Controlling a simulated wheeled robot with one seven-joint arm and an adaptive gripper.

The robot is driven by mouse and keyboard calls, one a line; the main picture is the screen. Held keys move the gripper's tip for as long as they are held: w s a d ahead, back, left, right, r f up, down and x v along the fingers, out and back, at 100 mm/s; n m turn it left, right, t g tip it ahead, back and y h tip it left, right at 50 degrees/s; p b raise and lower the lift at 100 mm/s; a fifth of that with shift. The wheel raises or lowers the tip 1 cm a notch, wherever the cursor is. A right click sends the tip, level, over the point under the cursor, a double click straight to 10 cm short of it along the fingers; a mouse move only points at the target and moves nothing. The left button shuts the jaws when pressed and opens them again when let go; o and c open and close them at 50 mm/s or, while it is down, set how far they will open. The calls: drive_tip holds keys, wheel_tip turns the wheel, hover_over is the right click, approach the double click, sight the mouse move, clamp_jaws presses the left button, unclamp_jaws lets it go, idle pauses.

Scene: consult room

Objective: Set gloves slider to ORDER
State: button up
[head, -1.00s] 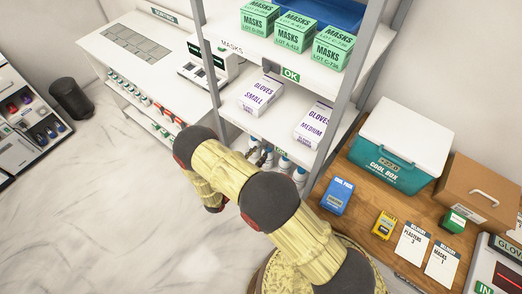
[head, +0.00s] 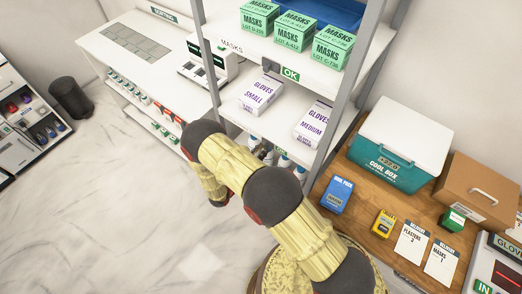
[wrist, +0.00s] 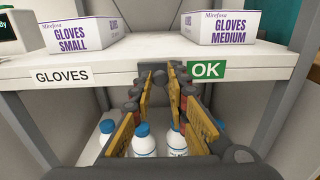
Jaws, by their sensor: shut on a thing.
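The gloves shelf (wrist: 120,58) crosses the wrist view, with a white GLOVES label (wrist: 62,77) on the left of its front edge. A green sign reading OK (wrist: 206,70) shows on the same edge, right of centre. My gripper (wrist: 165,70) is at this edge between label and sign, its yellow fingers drawn together on the slider. The slider's grip is mostly hidden by the fingertips.
Boxes of small gloves (wrist: 74,34) and medium gloves (wrist: 219,28) stand on the shelf. White bottles with blue caps (wrist: 144,140) stand below, close to my fingers. The masks shelf above bears its own OK sign (head: 291,75). A wooden counter with a cool box (head: 398,145) is at right.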

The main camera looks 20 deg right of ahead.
clamp_jaws()
drive_tip(key=shift+d, duration=0.1)
drive_tip(key=s+d, duration=0.1)
drive_tip(key=s, duration=0.1)
drive_tip(key=s+d, duration=0.1)
drive_tip(key=s, duration=0.1)
drive_tip(key=s+d, duration=0.2)
drive_tip(key=shift+d, duration=0.1)
drive_tip(key=o, duration=0.6)
unclamp_jaws()
drive_tip(key=shift+o, duration=0.6)
